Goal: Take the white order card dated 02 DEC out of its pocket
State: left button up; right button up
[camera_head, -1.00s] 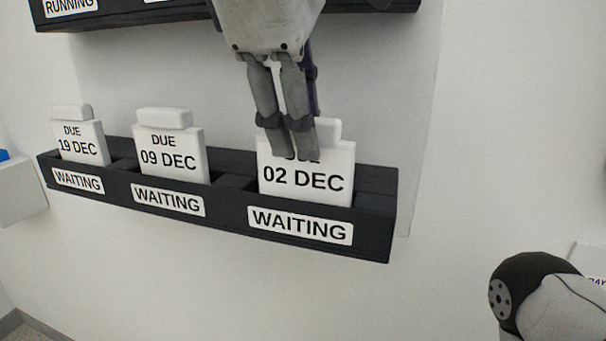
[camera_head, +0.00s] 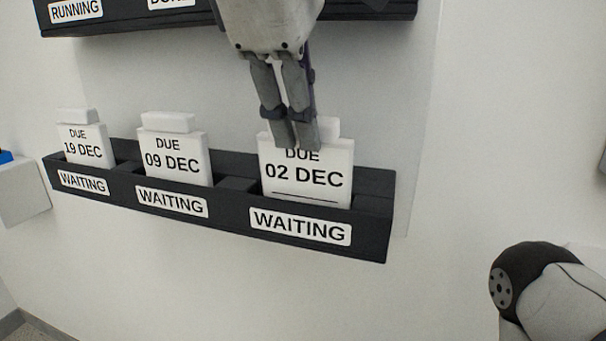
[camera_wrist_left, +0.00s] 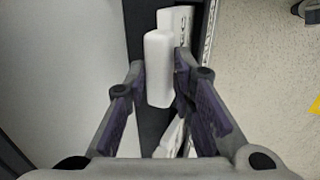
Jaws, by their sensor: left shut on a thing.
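The white order card dated 02 DEC (camera_head: 305,180) stands upright in the right-hand pocket of the lower black rack (camera_head: 374,222). Its lower part is hidden in the pocket, and a dark line shows below the date. My left gripper (camera_head: 292,138) comes down from above and is shut on the card's top tab, covering part of it. In the left wrist view the white tab (camera_wrist_left: 159,75) sits between the two fingers of the left gripper (camera_wrist_left: 160,88). My right gripper is not in view.
The 09 DEC card (camera_head: 172,158) and 19 DEC card (camera_head: 86,147) stand in pockets to the left. Each pocket has a WAITING label. Another black rack (camera_head: 375,10) is above. The wall below the lower rack is clear.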

pick_arm(q)
jog(key=shift+s+r+p, duration=0.1)
jog(key=shift+r+p, duration=0.6)
jog(key=shift+r, duration=1.7)
grip_shut()
jog(key=shift+r, duration=0.65)
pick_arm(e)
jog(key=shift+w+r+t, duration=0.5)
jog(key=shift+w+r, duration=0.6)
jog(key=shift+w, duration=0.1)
pick_arm(q)
jog(key=s+a, duration=0.2)
jog(key=s, duration=0.4)
jog(key=shift+s, duration=0.25)
